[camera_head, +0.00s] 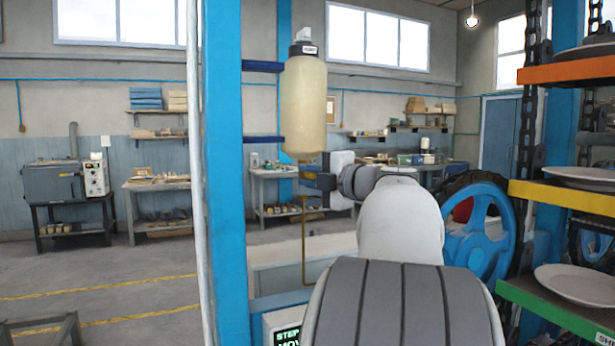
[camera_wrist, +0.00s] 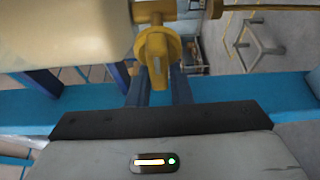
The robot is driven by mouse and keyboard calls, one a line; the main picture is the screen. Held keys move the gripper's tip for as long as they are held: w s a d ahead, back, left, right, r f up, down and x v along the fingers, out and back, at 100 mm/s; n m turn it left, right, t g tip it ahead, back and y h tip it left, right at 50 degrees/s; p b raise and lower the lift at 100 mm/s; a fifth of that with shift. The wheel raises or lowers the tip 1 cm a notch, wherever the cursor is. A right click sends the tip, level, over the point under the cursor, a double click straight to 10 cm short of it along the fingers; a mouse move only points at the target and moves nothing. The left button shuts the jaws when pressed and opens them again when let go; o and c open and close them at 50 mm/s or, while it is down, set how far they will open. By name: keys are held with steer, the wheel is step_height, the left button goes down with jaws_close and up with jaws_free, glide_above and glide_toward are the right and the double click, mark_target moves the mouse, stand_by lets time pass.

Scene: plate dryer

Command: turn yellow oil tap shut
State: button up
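The cream oil tank (camera_head: 304,105) hangs on the blue post in the head view; its underside (camera_wrist: 65,30) fills the upper left of the wrist view. Below it is the yellow tap, its lever (camera_wrist: 155,65) pointing toward my gripper in the wrist view. In the head view the tap (camera_head: 307,163) is small and partly hidden by my gripper (camera_head: 318,181). In the wrist view my gripper's two dark blue fingers (camera_wrist: 160,82) stand apart, one on each side of the lever's end. Whether they press on it is unclear.
A thin yellow pipe (camera_head: 304,240) runs down below the tap. The blue post (camera_head: 226,170) stands just left of the tank. A blue handwheel (camera_head: 482,230) and a rack with plates on coloured shelves (camera_head: 562,193) are at right. Workbenches stand far behind.

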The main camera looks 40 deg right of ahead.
steer(key=o, duration=0.4)
steer(key=shift+d+f, duration=0.1)
steer(key=shift+d, duration=0.2)
steer(key=shift+c, duration=0.2)
steer(key=shift+a, duration=0.1)
steer(key=s+d+b, duration=0.1)
steer(key=s, duration=0.6)
steer(key=shift+s, duration=0.3)
